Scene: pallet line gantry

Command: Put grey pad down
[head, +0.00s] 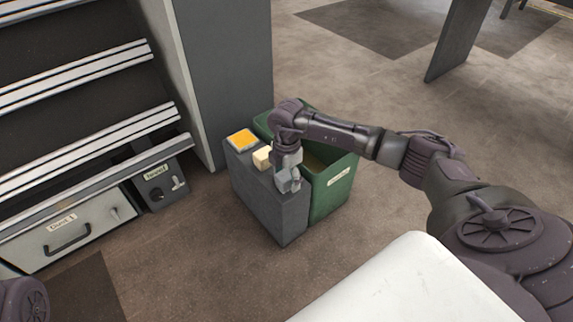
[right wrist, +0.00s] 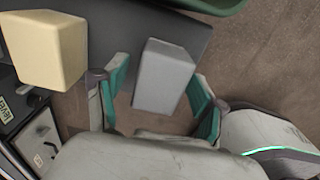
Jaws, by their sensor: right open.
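The grey pad (right wrist: 163,75) is a small grey block at the top of the dark grey stand (head: 262,200), near its front edge. My right gripper (right wrist: 158,98) is open, with one teal-lined finger on each side of the pad. A gap shows at the left finger; the right finger is very close to the pad, and I cannot tell whether it touches. In the head view the pad (head: 287,181) shows under my right wrist, partly covered by the gripper. My left gripper is out of view.
A cream block (head: 262,157) and a yellow-topped pad (head: 242,138) sit on the same stand, behind the grey pad. A green bin (head: 333,188) stands against the stand's right side. A rack with a drawer (head: 69,231) is at left. Floor in front is clear.

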